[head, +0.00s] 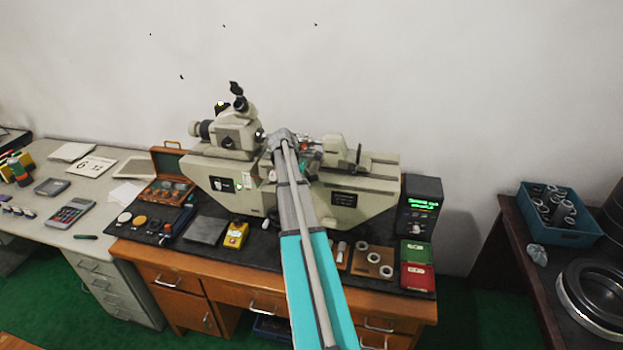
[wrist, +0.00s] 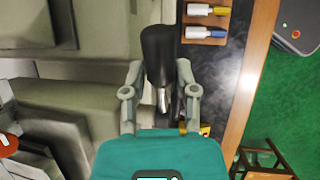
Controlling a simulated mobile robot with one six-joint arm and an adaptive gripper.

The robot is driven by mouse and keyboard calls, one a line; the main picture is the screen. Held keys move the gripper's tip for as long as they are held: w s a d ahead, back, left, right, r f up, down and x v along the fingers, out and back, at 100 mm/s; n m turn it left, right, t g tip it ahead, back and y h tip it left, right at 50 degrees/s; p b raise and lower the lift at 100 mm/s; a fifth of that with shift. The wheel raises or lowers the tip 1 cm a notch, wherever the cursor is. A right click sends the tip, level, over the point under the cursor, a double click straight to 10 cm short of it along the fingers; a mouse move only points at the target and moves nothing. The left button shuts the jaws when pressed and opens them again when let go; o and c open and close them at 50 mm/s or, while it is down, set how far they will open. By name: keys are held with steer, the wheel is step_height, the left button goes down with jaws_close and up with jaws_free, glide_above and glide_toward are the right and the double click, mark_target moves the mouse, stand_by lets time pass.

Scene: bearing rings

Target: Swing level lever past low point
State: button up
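The level lever (wrist: 158,55) shows in the wrist view as a black, rounded handle on a short metal shaft. It stands between the two fingers of my gripper (wrist: 160,68), which are drawn in close on both sides of the handle and appear to hold it. The fingers hide little of the handle; where the shaft meets the machine is hard to make out. In the head view my arm reaches over the grey-beige measuring machine (head: 375,190) and hides the lever and most of the gripper.
The bench top holds a yellow box (head: 236,235), green (head: 416,252) and red (head: 417,276) boxes, and a board with rings (head: 372,262). A black display unit (head: 419,207) stands right of the machine. A microscope eyepiece head (head: 238,125) rises on the left.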

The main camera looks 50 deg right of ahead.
steer(key=shift+s+d, duration=0.1)
stand_by(0.3)
steer(key=shift+s, duration=0.1)
steer(key=shift+w+a+r, duration=0.2)
steer(key=shift+w+a, duration=0.05)
steer(key=shift+w, duration=0.1)
steer(key=w+a+f+m+t+y+b, duration=0.1)
steer(key=a+f+b, duration=0.15)
steer(key=a, duration=1.15)
steer(key=w+a+f+m+t+b, duration=0.1)
steer(key=w+a+f+m+b, duration=0.15)
steer(key=a, duration=1.15)
steer(key=s+a+f+y+b, duration=0.1)
steer(key=s+a, duration=0.3)
steer(key=a, duration=0.5)
steer(key=s+a+f+m+t+y+b, duration=0.1)
steer(key=s+a+f, duration=0.3)
steer(key=a, duration=0.5)
steer(key=s+a+f+m+y+b, duration=0.1)
steer(key=s+a+f+b, duration=0.1)
steer(key=a, duration=0.7)
steer(key=shift+s+f+m+b, duration=0.15)
steer(key=shift+s+b, duration=0.15)
steer(key=shift+s, duration=0.15)
steer(key=shift+s+f+m+b, duration=0.15)
steer(key=shift+s+b, duration=0.1)
steer(key=shift+s, duration=0.2)
